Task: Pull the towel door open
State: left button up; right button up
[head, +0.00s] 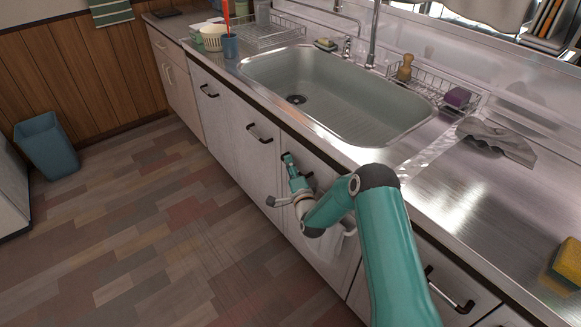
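The door below the sink with a pale towel-like cloth (336,246) hanging on its front looks closed, flush with the cabinet fronts. My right arm and wrist cover much of this door and part of the cloth. My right gripper (290,168) is at the door's upper part, close to a dark handle that it mostly hides. I cannot tell whether its fingers touch or enclose the handle, or how far apart they are. A small grey piece (274,200) sticks out just below left of the gripper. My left gripper is not in view.
Neighbouring doors have dark handles (260,134) left of the gripper, and a drawer handle (450,290) lies to the right. The steel sink (340,90) and a grey cloth (497,140) are above. The floor (150,230) before the cabinets is clear; a blue bin (47,145) stands far left.

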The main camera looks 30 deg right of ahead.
grip_shut()
jog(key=shift+a+f, duration=0.1)
jog(key=shift+a, duration=0.05)
dwell(0.4)
